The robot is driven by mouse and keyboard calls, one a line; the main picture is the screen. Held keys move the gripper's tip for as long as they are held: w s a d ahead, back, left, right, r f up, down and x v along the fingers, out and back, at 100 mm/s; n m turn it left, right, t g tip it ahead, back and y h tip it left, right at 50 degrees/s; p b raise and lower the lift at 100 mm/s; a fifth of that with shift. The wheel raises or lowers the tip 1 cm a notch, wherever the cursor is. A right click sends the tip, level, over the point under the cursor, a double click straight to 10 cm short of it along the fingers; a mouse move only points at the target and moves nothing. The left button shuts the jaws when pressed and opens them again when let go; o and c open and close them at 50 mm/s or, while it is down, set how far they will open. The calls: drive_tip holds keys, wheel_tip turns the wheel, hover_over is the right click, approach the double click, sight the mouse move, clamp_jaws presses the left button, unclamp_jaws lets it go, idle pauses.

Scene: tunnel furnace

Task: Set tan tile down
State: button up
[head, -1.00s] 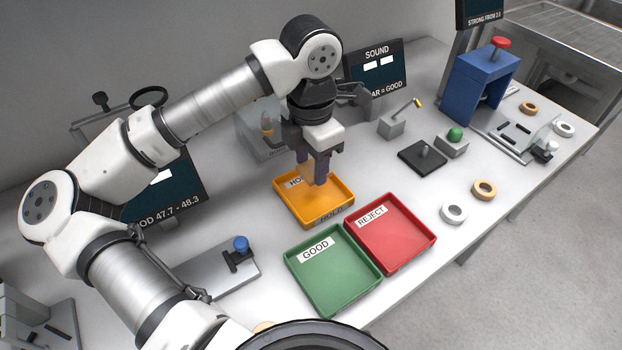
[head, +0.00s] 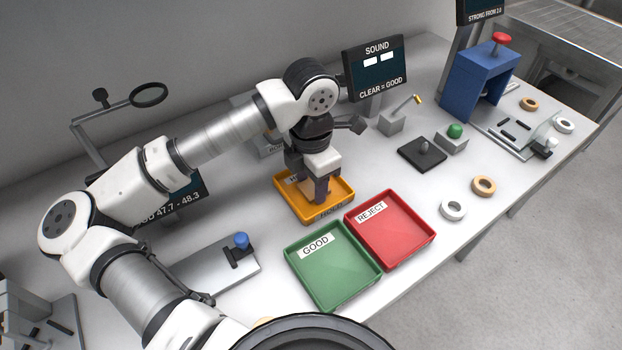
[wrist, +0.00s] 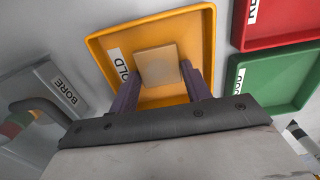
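The tan tile (wrist: 157,65) is a square block between the two fingertips of my gripper (wrist: 160,74) in the wrist view, with a finger against each side. My gripper is shut on it. In the head view, my gripper (head: 317,196) points down into the yellow HOLD tray (head: 334,214), and the tile is mostly hidden by the fingers. The HOLD tray also shows in the wrist view (wrist: 196,22), beneath the tile. The tile is low within the tray; I cannot tell whether it touches the floor.
The red REJECT tray (head: 409,241) and green GOOD tray (head: 345,277) stand close by on the right and front. Two rings, one white (head: 453,210) and one tan (head: 483,186), lie farther right. The SOUND display (head: 375,68) stands behind.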

sight(311, 188)
drive_tip(key=o, duration=0.3)
drive_tip(key=shift+o, duration=0.2)
drive_tip(key=shift+r, duration=0.1)
wheel_tip(311, 188, up, 12)
drive_tip(key=shift+b, duration=0.45)
